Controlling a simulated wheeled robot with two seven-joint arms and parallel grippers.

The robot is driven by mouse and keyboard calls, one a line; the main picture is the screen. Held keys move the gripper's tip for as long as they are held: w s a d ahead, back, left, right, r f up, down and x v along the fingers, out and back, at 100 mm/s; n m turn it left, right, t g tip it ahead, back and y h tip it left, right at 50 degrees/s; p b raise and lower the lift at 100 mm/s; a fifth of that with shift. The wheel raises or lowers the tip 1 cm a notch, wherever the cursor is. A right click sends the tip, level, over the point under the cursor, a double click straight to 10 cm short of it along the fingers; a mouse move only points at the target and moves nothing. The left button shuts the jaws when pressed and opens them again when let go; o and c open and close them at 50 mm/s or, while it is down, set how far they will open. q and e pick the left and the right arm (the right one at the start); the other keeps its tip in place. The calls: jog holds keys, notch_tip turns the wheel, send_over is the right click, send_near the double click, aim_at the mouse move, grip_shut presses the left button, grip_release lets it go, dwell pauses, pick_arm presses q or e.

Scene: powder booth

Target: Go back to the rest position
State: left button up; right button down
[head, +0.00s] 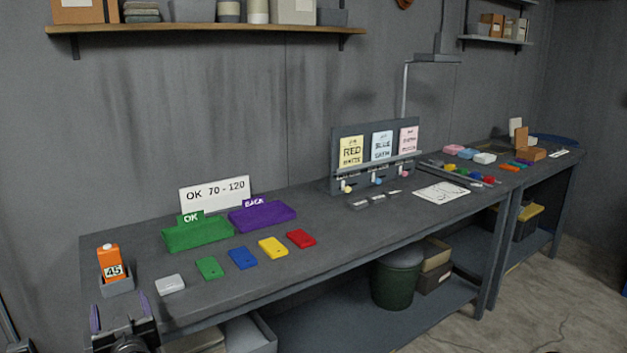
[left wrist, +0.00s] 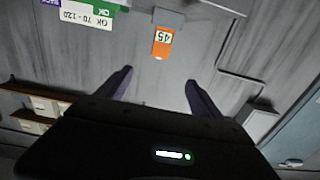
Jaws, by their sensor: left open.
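My left gripper (head: 124,316) is at the lower left of the head view, in front of the near left end of the bench. It is open, and nothing shows between its fingers. In the left wrist view its two purple-grey fingers (left wrist: 158,84) stand wide apart. An orange gauge reading 45 (head: 109,262) sits in a grey holder (head: 118,287) on the bench, just beyond the gripper and apart from it. The gauge also shows upside down in the left wrist view (left wrist: 162,42), past the fingertips. My right gripper does not show in either view.
The bench (head: 300,262) carries a green OK tray (head: 197,234), a purple BACK tray (head: 262,216) and a row of small plates in white, green, blue, yellow and red (head: 301,239). A card rack (head: 376,158) stands farther back. A green bin (head: 397,280) is under the bench.

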pick_arm(q)
jog(key=s+d+f+m+g+h, duration=0.15)
jog(key=d+f+h, duration=0.35)
jog(key=d+f, duration=0.55)
jog(key=s+d+f+m+g+h, duration=0.1)
jog(key=s+d+f+g+h, duration=0.15)
jog(key=d+f+h, duration=0.8)
jog(key=s+d+f+m+g, duration=0.1)
jog(key=s+d+f+g, duration=0.4)
jog(key=s+f, duration=0.5)
jog(key=s+d+f+m+g, duration=0.2)
jog(key=s+d+f+g, duration=0.2)
jog(key=s+d+f, duration=0.6)
jog(key=s+f, duration=0.1)
jog(key=s, duration=0.4)
jog(key=shift+f+g, duration=0.15)
jog(key=shift+g, duration=0.25)
